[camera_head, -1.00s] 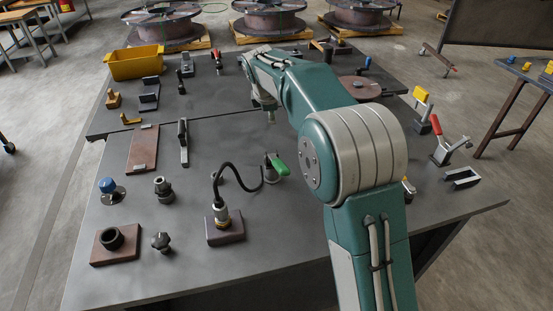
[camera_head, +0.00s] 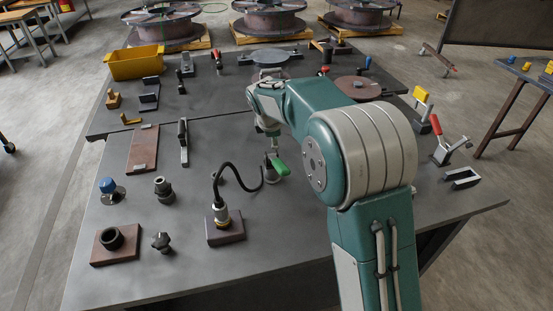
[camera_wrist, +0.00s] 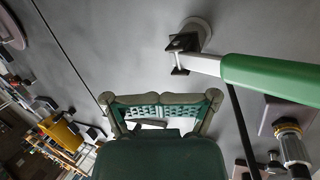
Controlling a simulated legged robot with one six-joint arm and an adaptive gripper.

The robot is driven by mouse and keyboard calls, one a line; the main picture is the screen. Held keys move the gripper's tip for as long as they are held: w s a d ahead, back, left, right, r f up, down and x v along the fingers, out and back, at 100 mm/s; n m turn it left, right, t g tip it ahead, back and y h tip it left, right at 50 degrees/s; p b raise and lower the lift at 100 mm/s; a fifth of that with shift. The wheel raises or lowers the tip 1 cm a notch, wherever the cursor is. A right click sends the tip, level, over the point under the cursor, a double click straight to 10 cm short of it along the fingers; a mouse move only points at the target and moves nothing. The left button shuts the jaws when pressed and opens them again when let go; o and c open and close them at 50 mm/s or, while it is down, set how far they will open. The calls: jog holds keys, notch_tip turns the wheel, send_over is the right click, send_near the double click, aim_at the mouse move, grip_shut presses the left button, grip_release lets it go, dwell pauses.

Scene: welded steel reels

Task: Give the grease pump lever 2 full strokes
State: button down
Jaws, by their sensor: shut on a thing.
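The grease pump lever has a green grip (camera_head: 281,167) and stands near the middle of the front table. In the wrist view its green grip (camera_wrist: 275,78) runs off the right edge, on a pale rod (camera_wrist: 203,64) from a dark bracket (camera_wrist: 184,44) over a round base. My gripper (camera_head: 272,146) is over the table by the lever's far side. In the wrist view my gripper (camera_wrist: 163,105) is left of the grip, with a visible gap. Its jaws are shut, but what lies between them is hidden.
A black hose (camera_head: 218,180) loops from the pump to a brass fitting on a brown block (camera_head: 226,234). A yellow bin (camera_head: 137,63) is at the back left.

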jog(key=shift+s+f, duration=0.4)
jog(key=shift+f, duration=0.45)
jog(key=shift+d, duration=0.1)
jog(key=c, duration=1.1)
grip_release()
grip_shut()
